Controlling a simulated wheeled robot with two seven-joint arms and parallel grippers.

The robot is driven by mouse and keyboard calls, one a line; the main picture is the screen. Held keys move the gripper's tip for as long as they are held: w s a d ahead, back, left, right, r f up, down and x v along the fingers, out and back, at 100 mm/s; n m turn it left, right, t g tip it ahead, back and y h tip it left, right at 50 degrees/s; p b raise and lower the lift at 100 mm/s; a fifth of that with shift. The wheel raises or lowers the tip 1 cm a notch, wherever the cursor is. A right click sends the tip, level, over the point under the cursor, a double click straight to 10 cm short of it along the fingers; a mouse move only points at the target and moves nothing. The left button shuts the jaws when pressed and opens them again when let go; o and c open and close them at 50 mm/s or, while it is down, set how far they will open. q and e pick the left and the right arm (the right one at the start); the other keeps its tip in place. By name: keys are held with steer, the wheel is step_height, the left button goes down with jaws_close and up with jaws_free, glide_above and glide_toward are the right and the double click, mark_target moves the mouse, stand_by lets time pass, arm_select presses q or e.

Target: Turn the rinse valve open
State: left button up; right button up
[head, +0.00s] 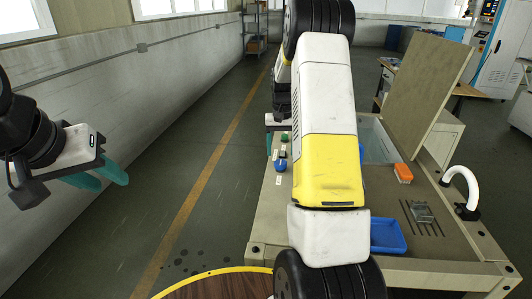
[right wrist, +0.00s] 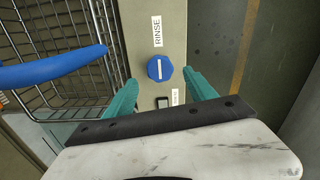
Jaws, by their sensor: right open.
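The rinse valve is a blue faceted knob (right wrist: 160,68) with a white stripe, below the RINSE label (right wrist: 157,31) in the right wrist view. Its stripe runs roughly toward that label. It also shows in the head view as a blue knob (head: 281,165) on the bench's left edge. My right gripper (right wrist: 161,78) is open, with one teal finger on each side of the knob and a gap visible on both sides. In the head view my right arm hides most of this gripper. My left gripper (head: 114,184) is open and empty, over the floor at left.
A wire basket (right wrist: 72,100) with a blue handle (right wrist: 50,70) lies left of the knob. A green knob (head: 285,137) sits farther along the edge. The bench also holds a blue tray (head: 388,237), an orange item (head: 403,173) and a white curved spout (head: 465,178). The left aisle is clear.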

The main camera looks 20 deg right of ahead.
mark_target(281, 162)
steer(key=shift+f, duration=2.35)
steer(key=shift+c, duration=0.5)
steer(key=c, duration=1.3)
